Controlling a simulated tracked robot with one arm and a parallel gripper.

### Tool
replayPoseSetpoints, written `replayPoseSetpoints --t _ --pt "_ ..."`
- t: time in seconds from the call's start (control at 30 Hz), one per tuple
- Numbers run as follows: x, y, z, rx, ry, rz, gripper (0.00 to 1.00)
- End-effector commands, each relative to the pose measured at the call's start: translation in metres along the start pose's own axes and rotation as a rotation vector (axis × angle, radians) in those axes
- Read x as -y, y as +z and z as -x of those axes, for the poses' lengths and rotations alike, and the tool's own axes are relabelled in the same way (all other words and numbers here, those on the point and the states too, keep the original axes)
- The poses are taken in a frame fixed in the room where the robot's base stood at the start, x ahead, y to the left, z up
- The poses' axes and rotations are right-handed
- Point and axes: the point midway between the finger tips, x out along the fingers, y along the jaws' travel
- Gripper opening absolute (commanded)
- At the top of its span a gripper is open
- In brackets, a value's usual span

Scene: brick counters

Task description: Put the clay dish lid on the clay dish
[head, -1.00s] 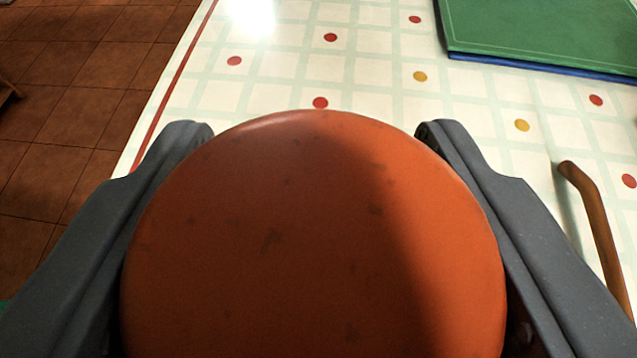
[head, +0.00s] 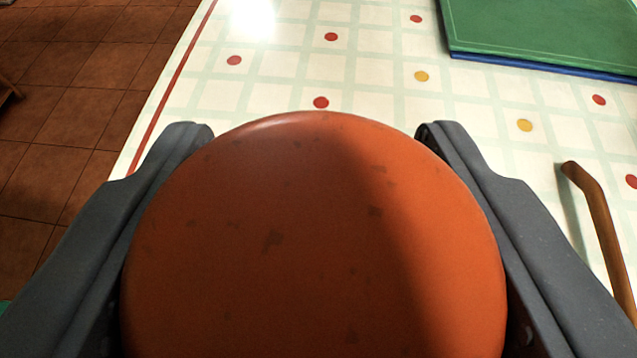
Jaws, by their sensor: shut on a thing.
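A round orange-brown disc, which looks like the clay dish lid (head: 300,240), fills the lower middle of the view. The near edge of the lid is cut off by the bottom of the picture. I do not see the clay dish; whatever is beneath the lid is hidden.
A pale checked counter top (head: 375,72) with red and yellow dots lies beyond the lid. A green board (head: 550,30) with a blue layer under it lies at the back right. A brown curved rod (head: 598,215) is at the right. Tiled floor (head: 75,110) shows past the counter's left edge.

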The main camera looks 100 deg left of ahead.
Motion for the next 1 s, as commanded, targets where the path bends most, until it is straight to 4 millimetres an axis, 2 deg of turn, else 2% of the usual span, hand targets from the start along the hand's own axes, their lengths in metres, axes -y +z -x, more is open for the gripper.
replayPoseSetpoints --t 1.0 --pt "0.0003 0.0052 -0.0023 -0.001 -0.001 0.000 0.00"
